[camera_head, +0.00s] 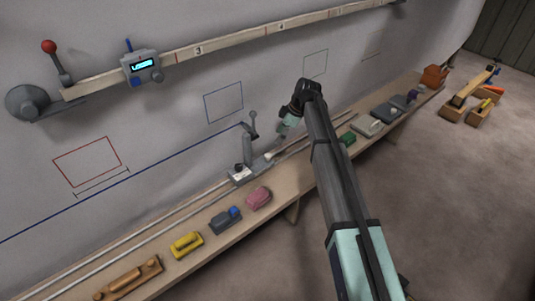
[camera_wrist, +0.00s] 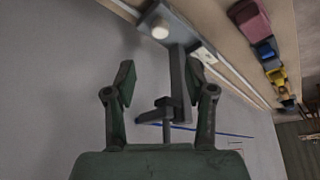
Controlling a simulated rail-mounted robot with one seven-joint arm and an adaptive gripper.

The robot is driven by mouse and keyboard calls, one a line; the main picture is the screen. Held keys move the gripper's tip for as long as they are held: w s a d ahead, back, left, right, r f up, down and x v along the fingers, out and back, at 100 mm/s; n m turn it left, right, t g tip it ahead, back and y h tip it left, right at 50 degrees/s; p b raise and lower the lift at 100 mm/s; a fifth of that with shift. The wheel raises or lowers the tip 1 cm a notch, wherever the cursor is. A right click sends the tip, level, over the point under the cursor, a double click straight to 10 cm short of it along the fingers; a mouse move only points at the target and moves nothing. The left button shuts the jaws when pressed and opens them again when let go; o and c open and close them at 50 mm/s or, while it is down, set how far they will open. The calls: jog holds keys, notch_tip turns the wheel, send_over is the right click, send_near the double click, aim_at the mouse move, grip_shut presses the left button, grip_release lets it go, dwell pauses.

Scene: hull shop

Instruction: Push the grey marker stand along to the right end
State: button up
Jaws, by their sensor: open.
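The grey marker stand (camera_head: 247,153) stands upright on the rails of the long wooden shelf. Its post carries an arm and a small lever at the top, by the blue line on the wall. My gripper (camera_head: 277,146) is just to the right of the stand, angled down toward it. In the wrist view the gripper (camera_wrist: 165,88) is open, its two fingers apart and empty. The stand's post (camera_wrist: 178,72) shows between the fingers in the picture, with the base and a pale round knob beyond. I cannot tell whether anything touches.
On the shelf (camera_head: 222,246) lie a pink block (camera_head: 258,198), a blue-grey tool (camera_head: 225,220), a yellow tool (camera_head: 187,245) and a wooden plane (camera_head: 130,278). Farther right are a green block (camera_head: 348,139) and grey boxes (camera_head: 367,126). A ruled rail (camera_head: 235,43) runs above.

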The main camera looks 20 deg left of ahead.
aim_at(268, 155)
jog(key=p+x, duration=0.1)
jog(key=x, duration=1.1)
grip_shut()
